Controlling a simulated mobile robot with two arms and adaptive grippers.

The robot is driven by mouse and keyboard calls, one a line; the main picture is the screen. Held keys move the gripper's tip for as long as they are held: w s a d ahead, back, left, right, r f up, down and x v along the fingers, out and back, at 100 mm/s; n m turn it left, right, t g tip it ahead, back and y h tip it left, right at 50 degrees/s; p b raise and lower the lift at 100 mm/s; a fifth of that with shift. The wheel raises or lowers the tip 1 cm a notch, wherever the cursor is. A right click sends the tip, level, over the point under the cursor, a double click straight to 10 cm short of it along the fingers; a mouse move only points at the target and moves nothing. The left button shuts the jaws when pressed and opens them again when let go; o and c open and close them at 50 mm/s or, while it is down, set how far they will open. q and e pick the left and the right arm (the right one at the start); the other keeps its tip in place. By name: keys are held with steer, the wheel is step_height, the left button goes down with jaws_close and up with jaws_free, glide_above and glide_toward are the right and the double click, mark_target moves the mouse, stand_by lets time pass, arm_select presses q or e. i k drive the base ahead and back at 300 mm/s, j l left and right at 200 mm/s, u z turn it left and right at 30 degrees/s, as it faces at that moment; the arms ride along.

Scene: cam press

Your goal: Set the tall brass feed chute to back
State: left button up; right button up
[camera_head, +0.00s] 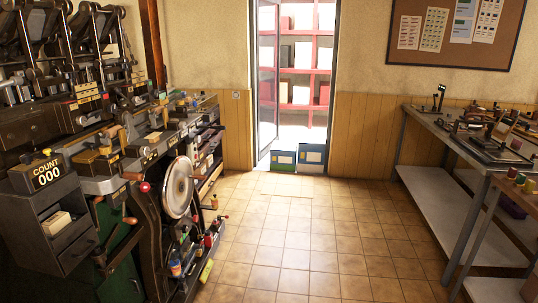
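A dark machine bench with press parts (120,160) runs along the left side. Several small brass or yellowish parts sit on its top, one of them a brass-coloured block (97,161) near the front. I cannot tell which part is the tall brass feed chute, or how it is set. Neither of my grippers is in view.
A counter box (46,173) reading COUNT 000 tops a grey drawer cabinet at the left. A round metal wheel (178,188) sticks out toward the aisle. The tiled floor (285,240) is clear. A long workbench (455,140) stands right.

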mark_target(155, 51)
steer(key=i+z, duration=0.2)
steer(key=i, duration=2)
steer(key=i+l+u, duration=0.15)
steer(key=i+u, duration=0.25)
steer(key=i, duration=0.3)
steer(key=i+l+u, duration=0.4)
steer(key=i, duration=0.3)
steer(key=i+l+u, duration=0.35)
steer(key=i+l, duration=0.2)
steer(key=i+l+u, duration=0.5)
steer(key=l+u, duration=0.2)
steer(key=i+l+u, duration=0.15)
steer(key=l+u, duration=0.25)
steer(key=i+l+u, duration=0.1)
steer(key=l+u, duration=0.25)
steer(key=l, duration=0.15)
steer(key=l+u, duration=0.35)
steer(key=l, duration=0.15)
steer(key=l+u, duration=0.35)
steer(key=l, duration=0.15)
steer(key=l+u, duration=0.2)
steer(key=l, duration=0.35)
steer(key=k, duration=0.05)
